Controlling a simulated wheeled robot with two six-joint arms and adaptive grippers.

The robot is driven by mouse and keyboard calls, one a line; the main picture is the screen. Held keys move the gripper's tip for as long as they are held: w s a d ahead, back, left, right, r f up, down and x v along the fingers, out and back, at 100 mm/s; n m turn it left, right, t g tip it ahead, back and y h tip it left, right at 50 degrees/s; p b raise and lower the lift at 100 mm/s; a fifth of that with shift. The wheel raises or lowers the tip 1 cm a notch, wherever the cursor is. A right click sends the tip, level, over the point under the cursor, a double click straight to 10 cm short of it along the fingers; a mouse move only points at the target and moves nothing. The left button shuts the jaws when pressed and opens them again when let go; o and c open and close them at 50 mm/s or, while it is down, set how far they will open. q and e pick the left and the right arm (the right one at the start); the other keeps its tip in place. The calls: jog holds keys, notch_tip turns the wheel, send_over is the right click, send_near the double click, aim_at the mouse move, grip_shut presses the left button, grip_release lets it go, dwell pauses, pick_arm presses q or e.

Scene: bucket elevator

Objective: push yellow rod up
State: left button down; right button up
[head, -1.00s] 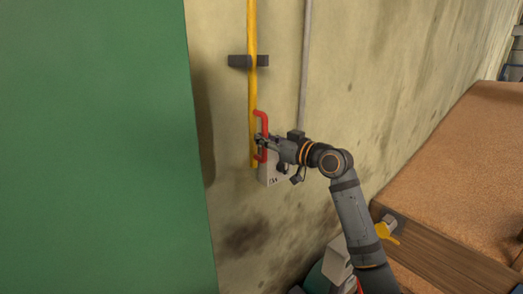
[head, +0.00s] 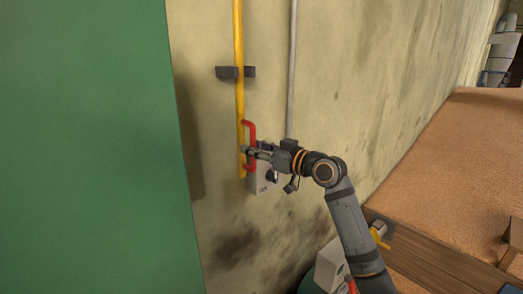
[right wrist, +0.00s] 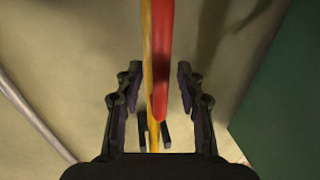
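The yellow rod (head: 238,100) stands upright against the wall, with a red handle (head: 250,126) on its lower part. My right gripper (head: 248,152) is at the handle, reaching in from the right. In the right wrist view the fingers of my right gripper (right wrist: 158,78) are apart. The red handle (right wrist: 162,60) and yellow rod (right wrist: 147,50) show between them, with gaps on both sides. The gripper hides part of the handle in the head view. My left gripper is not in view.
A dark bracket (head: 235,72) crosses the rod higher up. A grey pipe (head: 291,70) runs up the wall to the right. A light box (head: 262,183) sits below the gripper. A large green panel (head: 85,150) fills the left. A brown, wood-edged surface (head: 440,170) lies right.

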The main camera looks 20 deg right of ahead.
jog(key=v, duration=0.7)
jog(key=shift+r, duration=0.15)
